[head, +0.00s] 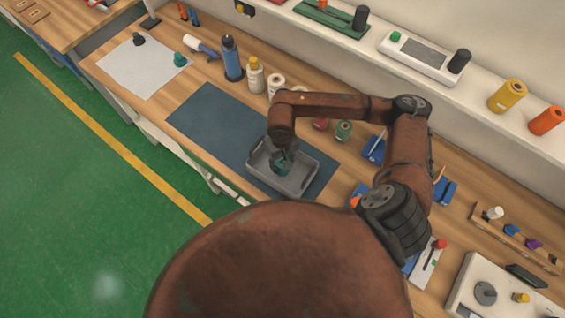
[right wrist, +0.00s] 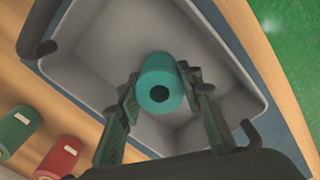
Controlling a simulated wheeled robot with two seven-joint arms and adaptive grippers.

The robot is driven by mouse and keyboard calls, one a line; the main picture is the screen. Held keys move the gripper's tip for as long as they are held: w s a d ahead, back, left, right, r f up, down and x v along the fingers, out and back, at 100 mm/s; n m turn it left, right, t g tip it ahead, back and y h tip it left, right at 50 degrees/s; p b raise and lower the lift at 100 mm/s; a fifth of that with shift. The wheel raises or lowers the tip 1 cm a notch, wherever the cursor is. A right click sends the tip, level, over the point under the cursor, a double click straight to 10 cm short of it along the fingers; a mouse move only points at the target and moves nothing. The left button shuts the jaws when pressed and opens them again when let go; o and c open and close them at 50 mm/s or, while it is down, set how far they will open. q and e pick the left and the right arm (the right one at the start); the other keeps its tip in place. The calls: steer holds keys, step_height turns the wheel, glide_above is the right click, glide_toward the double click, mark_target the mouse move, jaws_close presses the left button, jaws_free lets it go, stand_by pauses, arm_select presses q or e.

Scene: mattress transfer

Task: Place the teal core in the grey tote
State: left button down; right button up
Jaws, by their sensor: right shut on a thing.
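The teal core (right wrist: 160,84) is a short cylinder with a dark hole in its end. My right gripper (right wrist: 158,88) is shut on it, one finger on each side. In the right wrist view the grey tote (right wrist: 90,70) spreads out behind the core, so the core is over or inside it. In the head view the tote (head: 300,183) sits on the dark blue mat, and my right gripper (head: 281,162) with the core (head: 283,170) is within its outline. I cannot tell if the core touches the tote floor. My left gripper is not in view.
A dark blue mat (head: 205,122) covers the bench around the tote. A green spool (head: 343,130) and a red spool (right wrist: 60,157) stand near it. A blue bottle (head: 232,60) and white spools stand behind. A white sheet (head: 140,68) lies at the left.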

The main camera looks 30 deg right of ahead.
steer(key=shift+f, duration=0.15)
steer(key=o, duration=1.2)
steer(key=shift+c, duration=0.2)
step_height(320, 180, up, 12)
steer(key=b, duration=0.1)
steer(key=shift+r, duration=0.2)
